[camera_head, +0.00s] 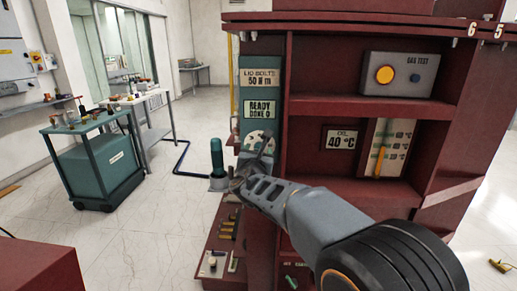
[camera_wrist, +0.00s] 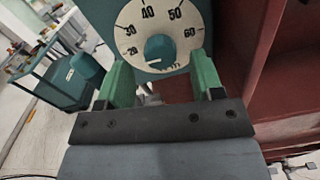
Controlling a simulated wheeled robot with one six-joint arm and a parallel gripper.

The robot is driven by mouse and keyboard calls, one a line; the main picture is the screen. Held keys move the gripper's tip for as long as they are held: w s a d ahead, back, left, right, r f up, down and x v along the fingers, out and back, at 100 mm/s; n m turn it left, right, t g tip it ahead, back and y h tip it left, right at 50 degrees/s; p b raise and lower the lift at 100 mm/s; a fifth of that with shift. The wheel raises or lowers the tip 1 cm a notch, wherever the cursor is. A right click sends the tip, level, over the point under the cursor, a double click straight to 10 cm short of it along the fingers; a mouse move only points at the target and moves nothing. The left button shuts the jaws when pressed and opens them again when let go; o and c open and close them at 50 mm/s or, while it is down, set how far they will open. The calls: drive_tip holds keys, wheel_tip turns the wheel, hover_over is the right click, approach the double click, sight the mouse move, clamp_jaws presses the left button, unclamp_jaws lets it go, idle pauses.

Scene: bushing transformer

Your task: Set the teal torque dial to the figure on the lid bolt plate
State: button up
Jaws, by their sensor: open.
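The lid bolt plate (camera_head: 259,77) reads "LID BOLTS 50 N m" on a teal panel of the dark red cabinet. Lower on that panel is a white dial face (camera_head: 257,143), partly hidden by my gripper (camera_head: 255,168). In the wrist view the dial face (camera_wrist: 130,33) carries figures from 20 to 60. The teal torque dial (camera_wrist: 160,46) is at its centre, with a white mark at its lower left edge, towards the 20 side. My gripper (camera_wrist: 163,80) is open and empty. Its green fingers stand apart at the dial's lower edge; contact cannot be told.
A "READY DONE 0" plate (camera_head: 262,110) sits just above the dial. Red cabinet shelves at right hold a gas test box (camera_head: 399,75) and an oil gauge (camera_head: 388,148). A teal cylinder (camera_head: 216,157) stands left of the panel. A cart (camera_head: 97,165) stands farther left across open floor.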

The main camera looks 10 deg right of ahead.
sight(259, 147)
drive_tip(key=shift+x, duration=1.6)
drive_tip(key=c, duration=0.9)
